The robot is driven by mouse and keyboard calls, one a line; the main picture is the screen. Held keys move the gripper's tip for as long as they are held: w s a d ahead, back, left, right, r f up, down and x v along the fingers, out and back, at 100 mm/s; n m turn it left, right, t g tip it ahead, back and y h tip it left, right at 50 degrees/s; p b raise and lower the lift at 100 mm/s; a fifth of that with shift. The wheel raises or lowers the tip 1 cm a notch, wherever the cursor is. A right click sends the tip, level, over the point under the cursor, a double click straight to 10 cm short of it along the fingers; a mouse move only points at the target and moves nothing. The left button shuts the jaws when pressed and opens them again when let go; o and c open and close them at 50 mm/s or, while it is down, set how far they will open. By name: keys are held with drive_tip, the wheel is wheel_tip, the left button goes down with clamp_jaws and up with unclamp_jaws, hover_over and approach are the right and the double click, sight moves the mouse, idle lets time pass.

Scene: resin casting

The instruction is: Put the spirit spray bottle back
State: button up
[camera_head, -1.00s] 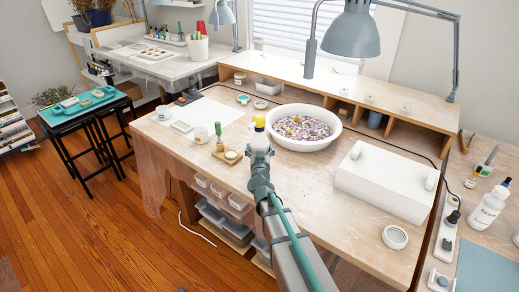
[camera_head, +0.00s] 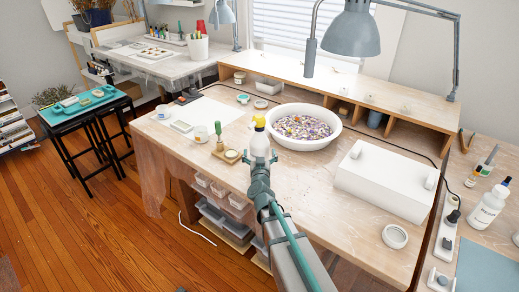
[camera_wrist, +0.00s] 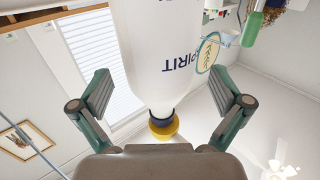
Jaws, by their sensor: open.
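The spirit spray bottle (camera_head: 260,143) is white with a yellow spray head and appears upright at the worktable, left of the white bowl. Its base is hidden behind my gripper (camera_head: 260,172) in the head view. In the wrist view the bottle (camera_wrist: 163,50) shows upside down, with its "SPIRIT" label and yellow top. My gripper (camera_wrist: 160,90) is open, with one finger to each side of the bottle and a visible gap at both sides.
The wide white bowl (camera_head: 303,145) of dried petals stands just right of the bottle. A small wooden stand with a green-handled tool (camera_head: 219,138) is close on the left. A white box (camera_head: 385,185) lies to the right. A wooden shelf (camera_head: 330,84) runs along the back.

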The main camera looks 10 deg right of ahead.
drive_tip(key=s+a, duration=0.1)
drive_tip(key=s, duration=0.7)
drive_tip(key=shift+s+a, duration=0.15)
drive_tip(key=shift+a, duration=0.05)
